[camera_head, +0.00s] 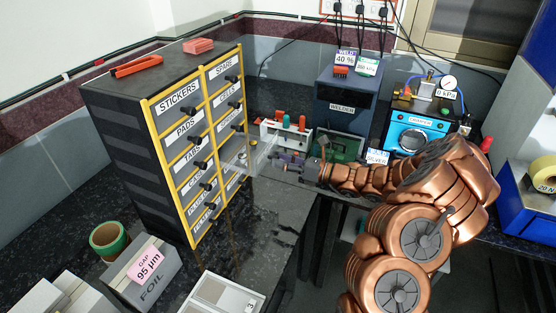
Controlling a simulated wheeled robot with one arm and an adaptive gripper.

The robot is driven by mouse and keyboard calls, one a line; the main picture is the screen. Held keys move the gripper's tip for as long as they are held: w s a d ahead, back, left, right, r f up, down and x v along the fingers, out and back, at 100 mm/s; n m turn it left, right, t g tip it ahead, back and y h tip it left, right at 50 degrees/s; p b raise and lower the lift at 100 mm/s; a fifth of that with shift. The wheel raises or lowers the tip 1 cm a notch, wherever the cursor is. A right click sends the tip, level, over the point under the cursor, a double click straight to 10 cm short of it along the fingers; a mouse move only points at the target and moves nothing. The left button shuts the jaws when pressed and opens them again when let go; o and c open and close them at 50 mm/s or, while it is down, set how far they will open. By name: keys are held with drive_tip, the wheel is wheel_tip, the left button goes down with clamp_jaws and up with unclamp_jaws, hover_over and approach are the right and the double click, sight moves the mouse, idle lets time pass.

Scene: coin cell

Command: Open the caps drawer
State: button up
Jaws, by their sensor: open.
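The dark drawer cabinet (130,140) with yellow-edged fronts stands at the left, with two columns of labelled drawers and dark knobs. I read STICKERS, PADS and TABS in the left column, SPARE and CELLS in the right. Lower labels are too small or angled to read surely, so I cannot tell which is the caps drawer. A clear-sided drawer (239,158) appears to stick out of the right column, below CELLS. My gripper (284,162) is open near the outer end of this drawer; contact cannot be told. My copper arm reaches in from the right.
A white rack (283,137) and a green board (341,146) are close behind my gripper. The welder (345,100) and the blue crimper (413,133) stand at the back. A grey foil box (140,277) and green tape roll (108,239) sit front left. Dark counter before the cabinet is clear.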

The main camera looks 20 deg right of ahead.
drive_tip(key=v, duration=1)
drive_tip(key=shift+s+d, duration=0.1)
drive_tip(key=shift+d, duration=0.05)
drive_tip(key=s+a+r+n+g, duration=0.4)
drive_tip(key=s+a+n+g, duration=0.25)
drive_tip(key=a+n, duration=0.35)
drive_tip(key=s+a+r+n+g, duration=0.3)
drive_tip(key=s+a+n+g, duration=0.4)
drive_tip(key=a, duration=0.6)
drive_tip(key=s+d+f+n+g+h, duration=0.1)
drive_tip(key=s+d+n+g+h, duration=0.1)
drive_tip(key=s+n+h, duration=1.2)
drive_tip(key=s+d+t, duration=0.1)
drive_tip(key=s+d, duration=0.5)
drive_tip(key=s, duration=0.2)
drive_tip(key=shift+s+d+m+y, duration=0.25)
drive_tip(key=shift+m+y, duration=0.15)
